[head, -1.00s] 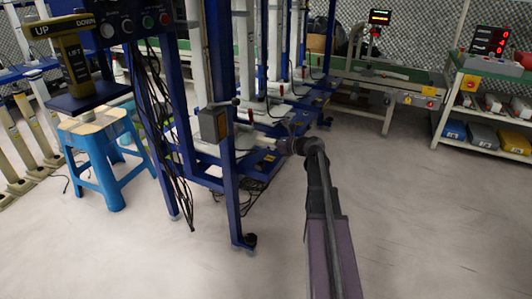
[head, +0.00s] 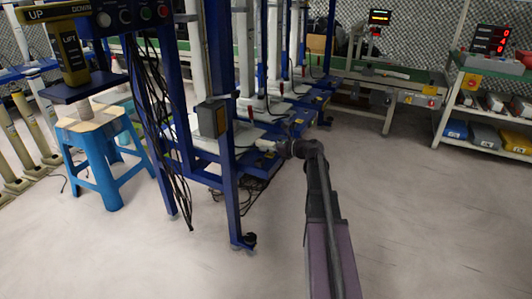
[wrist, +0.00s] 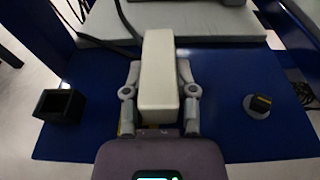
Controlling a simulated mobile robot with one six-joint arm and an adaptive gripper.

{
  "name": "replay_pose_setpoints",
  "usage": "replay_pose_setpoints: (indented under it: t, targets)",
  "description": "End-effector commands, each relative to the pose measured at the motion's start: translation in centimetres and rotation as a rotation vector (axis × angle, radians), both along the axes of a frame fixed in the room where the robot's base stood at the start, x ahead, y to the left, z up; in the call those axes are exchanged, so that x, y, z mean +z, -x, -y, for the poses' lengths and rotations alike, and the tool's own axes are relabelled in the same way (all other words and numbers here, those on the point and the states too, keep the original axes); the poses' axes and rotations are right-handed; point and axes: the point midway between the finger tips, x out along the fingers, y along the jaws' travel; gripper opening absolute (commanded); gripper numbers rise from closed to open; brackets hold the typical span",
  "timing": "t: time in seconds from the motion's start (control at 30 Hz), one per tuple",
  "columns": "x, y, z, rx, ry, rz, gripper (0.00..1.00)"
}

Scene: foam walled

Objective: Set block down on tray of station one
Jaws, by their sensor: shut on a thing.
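A pale off-white block (wrist: 159,75) is held upright in the picture between the two grey fingers of my gripper (wrist: 160,92) in the wrist view. Below it is a blue surface (wrist: 75,135) of the station, with a light grey plate (wrist: 215,22) at its far side. The block's far end overlaps the plate's near edge in the picture; I cannot tell its height above either. In the head view, my gripper (head: 275,147) reaches in from the right beside the blue frame, with the white block (head: 265,145) at its tip. I cannot tell which surface is the tray.
A blue post (head: 225,160) with a grey box stands left of my arm. A blue stool (head: 98,155) stands further left.

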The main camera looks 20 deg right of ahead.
Motion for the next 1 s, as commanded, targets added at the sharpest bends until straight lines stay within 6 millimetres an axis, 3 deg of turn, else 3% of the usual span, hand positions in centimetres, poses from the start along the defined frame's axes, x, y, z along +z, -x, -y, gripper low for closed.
replay_pose_setpoints:
  t: [0.37, 0.4, 0.5, 1.0]
  targets:
    - [-0.38, -0.01, -0.03, 0.0, 0.0, 0.0, 0.0]
    - [-0.39, -0.01, -0.04, 0.0, 0.0, 0.0, 0.48]
    - [-0.39, -0.01, -0.04, 0.001, 0.0, 0.0, 0.7]
    - [-0.29, 0.28, 0.16, 0.0, 0.0, 0.0, 0.7]
